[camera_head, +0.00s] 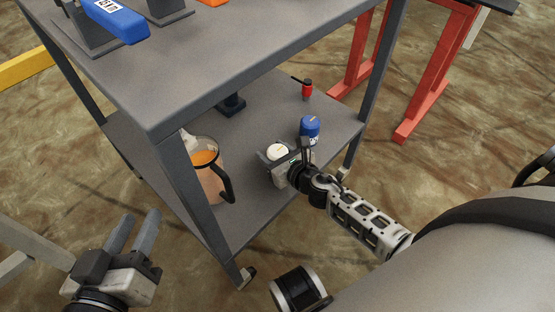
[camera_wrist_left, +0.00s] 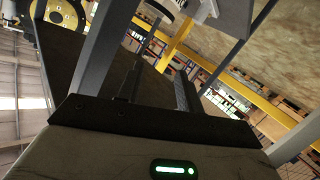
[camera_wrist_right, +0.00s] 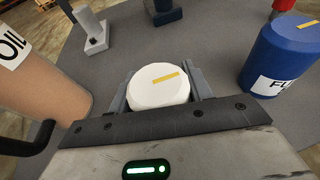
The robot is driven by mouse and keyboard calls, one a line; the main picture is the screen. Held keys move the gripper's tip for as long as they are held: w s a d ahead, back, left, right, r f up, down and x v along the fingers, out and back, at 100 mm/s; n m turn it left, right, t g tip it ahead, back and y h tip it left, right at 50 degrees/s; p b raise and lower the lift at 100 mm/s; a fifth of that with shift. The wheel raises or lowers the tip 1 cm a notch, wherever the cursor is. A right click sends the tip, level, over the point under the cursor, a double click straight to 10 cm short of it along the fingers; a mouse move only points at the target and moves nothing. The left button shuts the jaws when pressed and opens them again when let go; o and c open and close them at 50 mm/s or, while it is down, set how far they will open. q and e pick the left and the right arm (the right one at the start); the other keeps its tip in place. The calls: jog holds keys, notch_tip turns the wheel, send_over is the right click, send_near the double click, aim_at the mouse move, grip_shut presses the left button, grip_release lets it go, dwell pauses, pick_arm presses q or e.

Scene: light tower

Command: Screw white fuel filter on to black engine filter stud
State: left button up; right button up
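The white fuel filter (camera_head: 278,152) is on the cart's lower shelf, between the fingers of my right gripper (camera_head: 277,157). In the right wrist view the filter (camera_wrist_right: 158,86) shows a white top with a yellow strip, with one finger close on each side. I cannot tell whether the fingers press on it or whether it still rests on the shelf. My left gripper (camera_head: 132,232) is open and empty, outside the cart at the lower left; its wrist view shows no task object. I cannot identify the black engine filter stud for certain; a black part (camera_head: 232,105) stands farther back on the shelf.
A blue canister (camera_head: 310,127) stands close beside the right gripper, and a red bottle (camera_head: 307,90) behind it. An orange-filled jug (camera_head: 207,170) stands to the left. The upper shelf (camera_head: 230,50) overhangs, with a front corner post (camera_head: 187,185). A blue-topped item (camera_head: 118,20) is on top.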

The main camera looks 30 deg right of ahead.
jog(key=c, duration=0.6)
jog(key=shift+r, duration=0.1)
jog(key=shift+c, duration=0.2)
jog(key=shift+r, duration=0.1)
